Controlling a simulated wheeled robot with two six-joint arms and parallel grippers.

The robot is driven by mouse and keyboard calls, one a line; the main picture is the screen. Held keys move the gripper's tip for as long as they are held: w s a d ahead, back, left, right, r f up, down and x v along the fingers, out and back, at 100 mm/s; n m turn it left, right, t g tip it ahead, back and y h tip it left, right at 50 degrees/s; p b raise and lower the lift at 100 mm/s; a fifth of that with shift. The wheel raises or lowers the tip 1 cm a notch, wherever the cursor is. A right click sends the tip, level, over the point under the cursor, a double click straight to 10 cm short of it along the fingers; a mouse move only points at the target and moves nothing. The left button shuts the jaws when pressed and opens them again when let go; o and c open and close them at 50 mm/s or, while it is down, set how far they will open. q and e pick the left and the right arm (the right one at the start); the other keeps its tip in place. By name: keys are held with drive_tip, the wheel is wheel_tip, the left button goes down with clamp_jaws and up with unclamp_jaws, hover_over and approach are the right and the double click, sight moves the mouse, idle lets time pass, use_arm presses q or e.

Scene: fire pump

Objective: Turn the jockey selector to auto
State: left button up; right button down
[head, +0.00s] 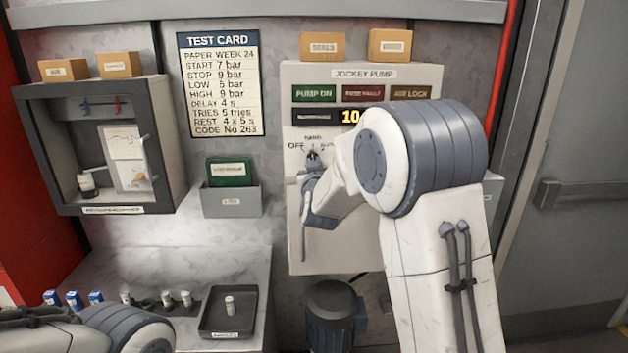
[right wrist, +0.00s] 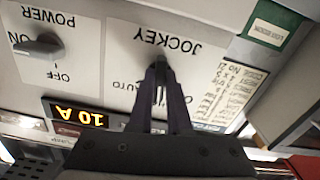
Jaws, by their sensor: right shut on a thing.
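The jockey selector (head: 312,156) is a small dark knob on the pale jockey pump panel (head: 340,245), with OFF to its left, HAND above and AUTO, partly covered, to its right. My right gripper (head: 311,172) is at the knob and shut on it. In the right wrist view, which is upside down, the fingertips (right wrist: 158,72) close around the selector beside the AUTO lettering. The fingers hide most of the knob, so I cannot tell exactly where it points. Of my left arm only a link shows at the bottom left; its gripper is out of view.
In the wrist view a separate power knob (right wrist: 38,47) sits apart. A test card (head: 219,85), open cabinet (head: 165,150) and black tray (head: 215,322) lie left. A motor (head: 331,305) stands below.

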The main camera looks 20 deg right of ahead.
drive_tip(key=shift+m+b, duration=5.8)
drive_tip(key=shift+b, duration=0.15)
drive_tip(key=shift+r, duration=0.1)
drive_tip(key=c, duration=0.9)
unclamp_jaws()
drive_tip(key=shift+o, duration=0.2)
drive_tip(key=b+v, duration=0.1)
drive_tip(key=v, duration=0.9)
drive_tip(key=shift+s, duration=0.2)
